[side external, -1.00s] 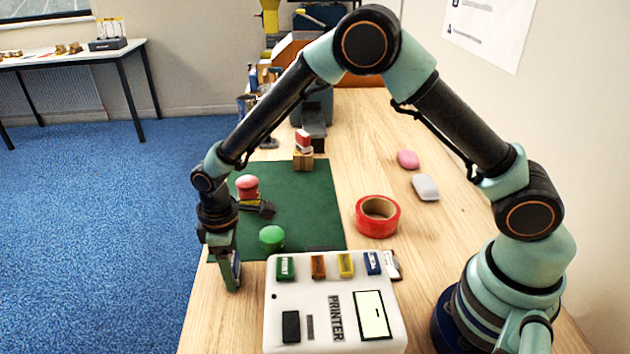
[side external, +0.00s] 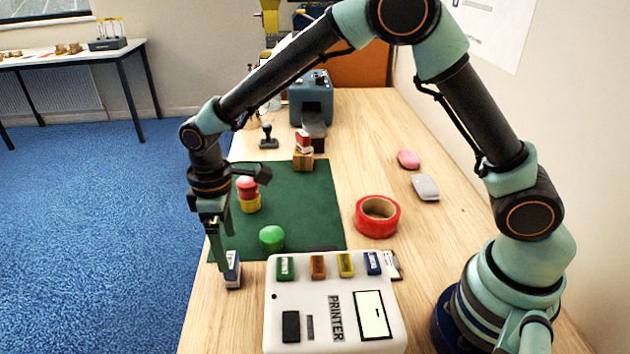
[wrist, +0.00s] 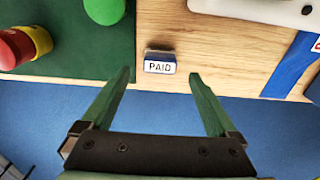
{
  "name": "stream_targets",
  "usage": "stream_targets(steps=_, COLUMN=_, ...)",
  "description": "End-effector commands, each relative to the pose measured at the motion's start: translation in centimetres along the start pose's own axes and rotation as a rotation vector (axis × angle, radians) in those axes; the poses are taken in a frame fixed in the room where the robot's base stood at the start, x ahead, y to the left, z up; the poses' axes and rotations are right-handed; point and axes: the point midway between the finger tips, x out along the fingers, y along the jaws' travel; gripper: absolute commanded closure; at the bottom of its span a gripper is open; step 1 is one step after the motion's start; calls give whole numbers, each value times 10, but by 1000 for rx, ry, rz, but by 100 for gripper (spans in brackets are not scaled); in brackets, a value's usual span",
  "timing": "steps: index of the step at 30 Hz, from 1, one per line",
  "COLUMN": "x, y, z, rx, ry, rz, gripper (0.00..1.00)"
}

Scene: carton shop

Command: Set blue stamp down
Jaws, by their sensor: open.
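The blue stamp (side external: 233,271) stands on the bare wood near the table's left edge, beside the printer and just off the green mat's near corner. In the wrist view it is the small block with the "PAID" label (wrist: 160,66), lying beyond the gap between the fingertips. My gripper (side external: 220,262) is open and empty, and it is above and beside the stamp in the side view. In the wrist view both green fingers (wrist: 160,76) are spread wide, with nothing between them.
The white printer (side external: 335,335) stands to the right with several coloured blocks on top. The green mat (side external: 310,200) holds a green-topped stamp (side external: 271,238) and a red-and-yellow one (side external: 248,195). Red tape (side external: 377,216) lies on the right. The table edge is close on the left.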

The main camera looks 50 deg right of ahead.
Motion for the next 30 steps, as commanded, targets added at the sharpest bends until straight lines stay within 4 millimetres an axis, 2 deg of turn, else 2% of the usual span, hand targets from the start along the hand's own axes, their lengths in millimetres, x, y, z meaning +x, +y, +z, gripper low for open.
stream_targets(steps=3, x=-23, y=0, z=0, rx=0, ry=3, rz=1, gripper=6)
stream_targets(steps=11, x=-48, y=1, z=0, rx=3, ry=3, rz=1, gripper=6)
stream_targets(steps=16, x=-73, y=12, z=16, rx=65, ry=41, rz=15, gripper=6)
stream_targets(steps=20, x=-106, y=27, z=46, rx=169, ry=103, rz=39, gripper=6)
stream_targets(steps=24, x=-137, y=40, z=85, rx=294, ry=175, rz=68, gripper=6)
stream_targets(steps=30, x=-166, y=47, z=142, rx=470, ry=280, rz=112, gripper=6)
